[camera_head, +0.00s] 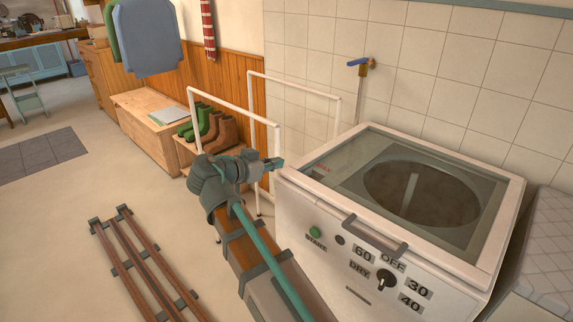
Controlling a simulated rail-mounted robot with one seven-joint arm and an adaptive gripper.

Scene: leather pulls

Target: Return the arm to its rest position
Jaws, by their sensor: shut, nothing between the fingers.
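My arm reaches up from the bottom middle of the head view, with its grey-green wrist bent to the right. My gripper (276,163) is at the end of it, shut and empty. It points right, close to the far left corner of the white top-loading washer (312,209). I cannot tell whether it touches the washer. The washer's glass-topped lid (478,247) is down, with a grey handle (375,237) at its front edge. The front panel has a green start button (315,232) and a black dial (386,279).
A white pipe rack (233,104) stands behind my wrist. Beyond it are green and brown boots (210,124) on a bench and a wooden chest (145,117). Floor rails (137,262) lie at the lower left. A tap (361,65) is on the tiled wall. Open floor is at left.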

